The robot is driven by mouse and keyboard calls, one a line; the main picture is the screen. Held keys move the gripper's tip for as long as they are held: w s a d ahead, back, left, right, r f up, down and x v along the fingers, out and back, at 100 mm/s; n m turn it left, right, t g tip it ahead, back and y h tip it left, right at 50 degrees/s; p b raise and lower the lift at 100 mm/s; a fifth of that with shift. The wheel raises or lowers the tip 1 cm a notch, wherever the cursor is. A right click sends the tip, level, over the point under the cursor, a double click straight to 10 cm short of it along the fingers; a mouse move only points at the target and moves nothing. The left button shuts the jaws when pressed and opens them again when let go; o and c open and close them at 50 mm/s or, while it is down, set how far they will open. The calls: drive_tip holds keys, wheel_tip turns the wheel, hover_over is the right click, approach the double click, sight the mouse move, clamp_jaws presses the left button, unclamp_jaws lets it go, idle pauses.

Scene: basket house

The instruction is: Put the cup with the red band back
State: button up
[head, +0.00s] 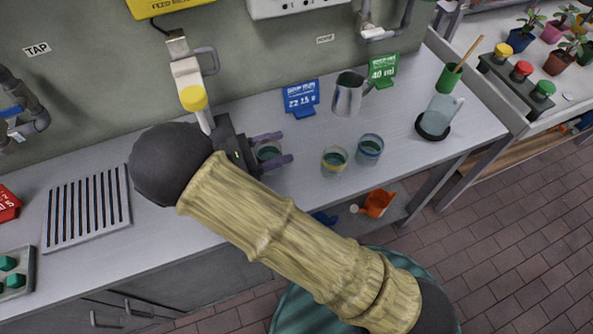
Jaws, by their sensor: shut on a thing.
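My gripper (273,149) is over the grey counter, below the yellow-capped tap. Its two purple-grey fingers are closed on the sides of a clear cup (268,152) that looks dark green inside. The fingers cover part of this cup, and I cannot make out its band colour or whether it touches the counter. To its right stand a cup with a yellow band (335,161) and a cup with a blue band (370,149), close together and upright. No red band shows clearly on any cup.
A metal jug (348,94) stands behind the cups, between a blue sign (301,98) and a green sign (383,71). A clear jug (440,113) is on a black round base at the right. A slatted drain (87,208) lies at the left. The tap (190,85) hangs close to my gripper.

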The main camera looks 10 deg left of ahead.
idle(0.3)
drive_tip(key=s+d+r+n+t+y+b, duration=0.1)
drive_tip(key=s+d+r+n+t+y, duration=0.1)
drive_tip(key=d+r, duration=0.4)
drive_tip(key=shift+r+n+t+y+b, duration=0.4)
drive_tip(key=shift+r+n+t+y, duration=0.3)
drive_tip(key=shift+t, duration=0.3)
drive_tip(key=shift+f+b, duration=0.3)
drive_tip(key=shift+f, duration=2.8)
drive_tip(key=shift+f, duration=1.85)
drive_tip(key=shift+f, duration=0.15)
